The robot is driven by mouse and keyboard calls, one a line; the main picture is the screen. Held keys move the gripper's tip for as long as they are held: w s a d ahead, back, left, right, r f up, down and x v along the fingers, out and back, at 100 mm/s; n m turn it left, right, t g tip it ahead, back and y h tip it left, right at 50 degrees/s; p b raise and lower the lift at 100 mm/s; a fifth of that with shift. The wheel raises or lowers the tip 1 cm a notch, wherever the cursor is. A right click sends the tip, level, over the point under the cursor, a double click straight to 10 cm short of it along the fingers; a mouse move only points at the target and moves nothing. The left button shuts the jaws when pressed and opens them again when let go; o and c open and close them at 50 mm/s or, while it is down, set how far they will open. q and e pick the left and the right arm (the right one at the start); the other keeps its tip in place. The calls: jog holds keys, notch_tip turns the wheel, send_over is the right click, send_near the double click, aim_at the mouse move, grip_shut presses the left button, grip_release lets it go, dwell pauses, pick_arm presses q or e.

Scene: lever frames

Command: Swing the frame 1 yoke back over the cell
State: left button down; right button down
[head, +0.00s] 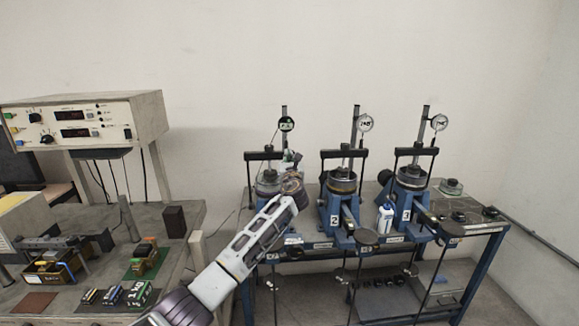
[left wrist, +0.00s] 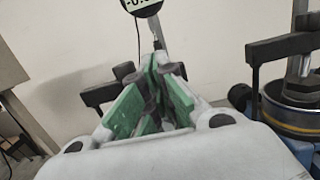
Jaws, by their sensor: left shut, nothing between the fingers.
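Frame 1 is the leftmost blue lever frame, with its number hidden by my left arm. Its black yoke (head: 262,156) stands upright with its crossbar above the round cell (head: 267,186), which my arm partly covers. My left gripper (head: 291,160) is at the right end of this yoke; I cannot tell if it touches. In the left wrist view its green-padded fingers (left wrist: 153,85) are shut with nothing between them. The yoke's black bar (left wrist: 108,93) passes behind them there. My right gripper is not in view.
Frame 2 (head: 335,218) stands close on the right, with its yoke (left wrist: 280,46) near my wrist. Frame 3 (head: 405,212) is beyond it. A white bottle (head: 385,219) stands between them. A dial gauge (head: 286,124) rises behind the frame 1 yoke. An instrument box (head: 85,119) is at left.

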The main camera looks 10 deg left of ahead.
pick_arm(q)
jog(key=shift+v, duration=2.6)
